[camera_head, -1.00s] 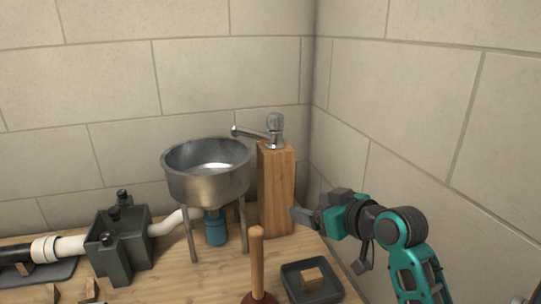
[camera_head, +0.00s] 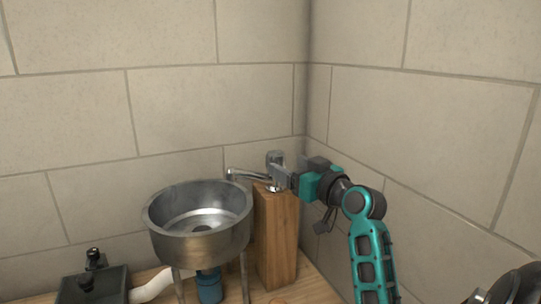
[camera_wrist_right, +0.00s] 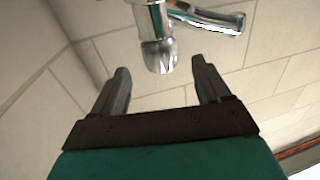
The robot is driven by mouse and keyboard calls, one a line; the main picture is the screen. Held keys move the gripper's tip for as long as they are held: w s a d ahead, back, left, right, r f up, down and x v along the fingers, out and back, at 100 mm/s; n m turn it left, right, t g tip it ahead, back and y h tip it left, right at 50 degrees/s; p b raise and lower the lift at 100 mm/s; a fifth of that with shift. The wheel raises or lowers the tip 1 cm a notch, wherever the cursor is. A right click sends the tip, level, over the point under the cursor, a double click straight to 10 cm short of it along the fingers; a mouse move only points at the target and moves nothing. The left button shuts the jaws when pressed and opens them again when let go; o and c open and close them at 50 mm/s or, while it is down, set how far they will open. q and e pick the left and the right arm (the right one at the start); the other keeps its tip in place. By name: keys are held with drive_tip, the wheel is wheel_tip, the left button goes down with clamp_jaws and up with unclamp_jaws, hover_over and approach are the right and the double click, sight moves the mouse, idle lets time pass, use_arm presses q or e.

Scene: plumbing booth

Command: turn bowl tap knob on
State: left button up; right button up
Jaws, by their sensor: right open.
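The bowl tap stands on a wooden post (camera_head: 277,236), with its chrome spout (camera_head: 247,175) reaching left toward the metal bowl (camera_head: 199,226). Its knob (camera_head: 274,158) is on top, partly hidden by my right gripper (camera_head: 281,174) in the head view. In the right wrist view the knob (camera_wrist_right: 160,57) lies ahead, between the lines of the two open fingers of my right gripper (camera_wrist_right: 160,86). The fingers look clear of it on both sides. My left gripper is not in view.
The bowl stands on metal legs with a blue trap (camera_head: 209,286) and white pipe (camera_head: 152,285) below. A dark box (camera_head: 92,286) is at the lower left. Block walls meet in the corner close behind the tap and beside my right arm.

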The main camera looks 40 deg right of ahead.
sight(272, 157)
drive_tip(key=w, duration=0.7)
drive_tip(key=shift+d+p, duration=0.3)
drive_tip(key=shift+d, duration=0.05)
drive_tip(key=shift+w, duration=0.45)
drive_tip(key=shift+c, duration=0.4)
